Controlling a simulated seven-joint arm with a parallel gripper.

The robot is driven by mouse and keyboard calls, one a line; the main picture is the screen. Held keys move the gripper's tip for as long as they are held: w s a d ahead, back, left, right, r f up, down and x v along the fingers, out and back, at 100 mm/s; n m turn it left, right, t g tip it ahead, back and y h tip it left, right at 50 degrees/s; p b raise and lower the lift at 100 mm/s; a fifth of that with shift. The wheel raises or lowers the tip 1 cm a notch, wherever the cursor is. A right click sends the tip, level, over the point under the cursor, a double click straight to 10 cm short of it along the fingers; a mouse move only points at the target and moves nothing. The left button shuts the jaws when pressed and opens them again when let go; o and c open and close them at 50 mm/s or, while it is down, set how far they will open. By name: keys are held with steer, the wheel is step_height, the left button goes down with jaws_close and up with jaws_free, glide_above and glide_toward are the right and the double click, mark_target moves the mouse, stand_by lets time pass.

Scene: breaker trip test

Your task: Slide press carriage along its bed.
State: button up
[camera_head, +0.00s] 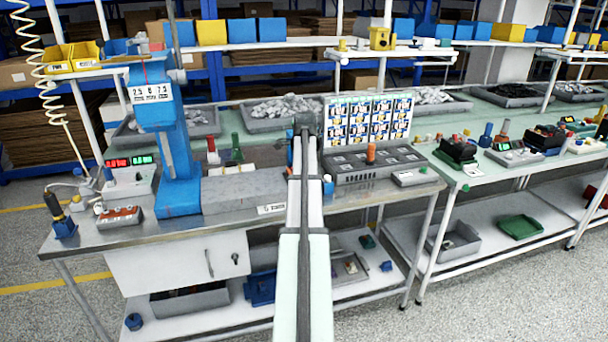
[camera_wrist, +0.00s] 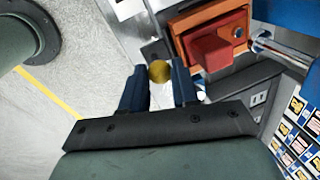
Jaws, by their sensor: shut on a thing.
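My gripper (camera_wrist: 158,75) shows in the wrist view with its two blue fingers on either side of a round yellow knob (camera_wrist: 159,71), and it is shut on this knob. Just beyond the knob is an orange block (camera_wrist: 207,22) with a red raised piece (camera_wrist: 212,50). I cannot tell whether the knob is joined to that block or which part is the press carriage. A shiny rod (camera_wrist: 285,50) runs out from the block to the right. In the head view my arm hides the fingers and the knob. The blue press (camera_head: 180,150) stands at the left, beside a grey slab (camera_head: 243,188).
A dark fixture (camera_head: 350,176) with an orange knob (camera_head: 371,153) stands right of my arm, with a label board (camera_head: 367,119) behind it. Grey bins of parts (camera_head: 282,108) line the back. A handheld tool (camera_head: 56,208) stands at the bench's left end.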

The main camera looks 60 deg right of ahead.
jaws_close()
steer(key=shift+w+a, duration=0.1)
steer(key=w+a, duration=1.5)
steer(key=shift+w+a, duration=0.2)
steer(key=o, duration=0.9)
jaws_free()
steer(key=shift+r, duration=0.1)
step_height(320, 180, up, 13)
steer(key=s+a, duration=0.1)
steer(key=a, duration=0.1)
steer(key=shift+s+r, duration=0.2)
steer(key=shift+s, duration=0.05)
steer(key=shift+a, duration=0.1)
